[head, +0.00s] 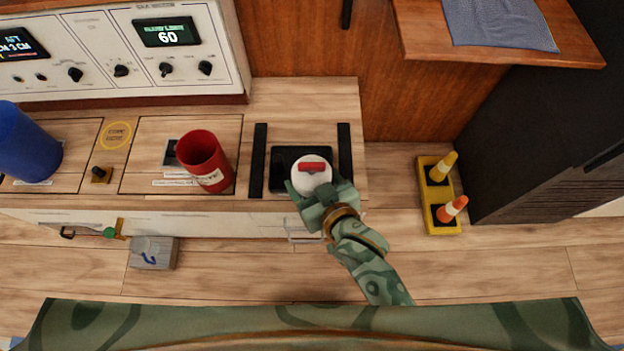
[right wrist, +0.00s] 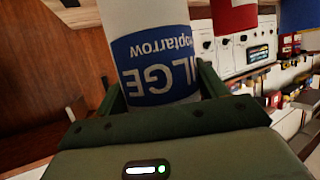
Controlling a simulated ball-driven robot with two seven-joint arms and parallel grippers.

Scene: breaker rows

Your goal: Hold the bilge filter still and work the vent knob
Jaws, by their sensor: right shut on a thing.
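The bilge filter (head: 299,186) is a white cylinder standing upright on a black square plate (head: 286,157). Its blue label reading "BILGE" shows upside down in the right wrist view (right wrist: 155,58). A red bar-shaped knob (head: 312,167), which looks like the vent knob, lies across its top; the knob is out of the wrist view. My right gripper (head: 320,190) is shut on the filter's body from the near right side, with a finger on each side in the wrist view. The gripper hides the filter's lower near side. My left gripper is not in view.
A red cylinder (head: 204,160) and a blue one (head: 24,146) stand left on the counter. Black strips (head: 259,160) (head: 345,158) flank the plate. A control panel (head: 110,45) is behind. A yellow tray with cones (head: 445,222) and a grey block (head: 153,253) sit lower down.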

